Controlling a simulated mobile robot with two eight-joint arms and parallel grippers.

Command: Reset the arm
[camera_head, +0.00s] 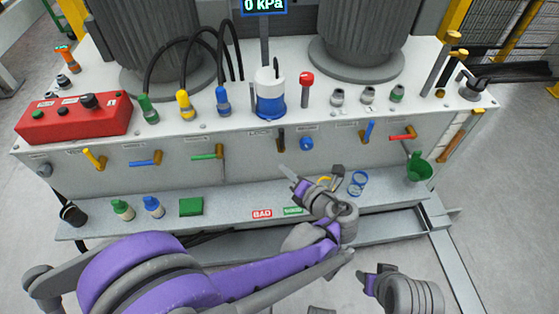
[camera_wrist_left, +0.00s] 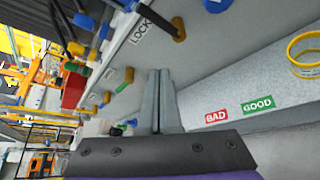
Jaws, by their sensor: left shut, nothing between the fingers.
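My left arm, purple and grey, comes in from the left of the head view. Its gripper (camera_head: 289,173) is in front of the bench, above the lower shelf and below the front panel's valve handles. In the left wrist view the two fingers of my left gripper (camera_wrist_left: 162,82) are together with nothing between them. At the bottom right of the head view a purple and grey part (camera_head: 400,292) of my other arm shows; its fingertips are not clearly visible.
The bench panel (camera_head: 245,170) carries coloured valve handles. The lower shelf (camera_head: 225,208) holds a green block (camera_head: 191,206), small bottles, a red BAD label (camera_head: 262,214), a green GOOD label (camera_head: 293,211) and a blue ring (camera_head: 357,184).

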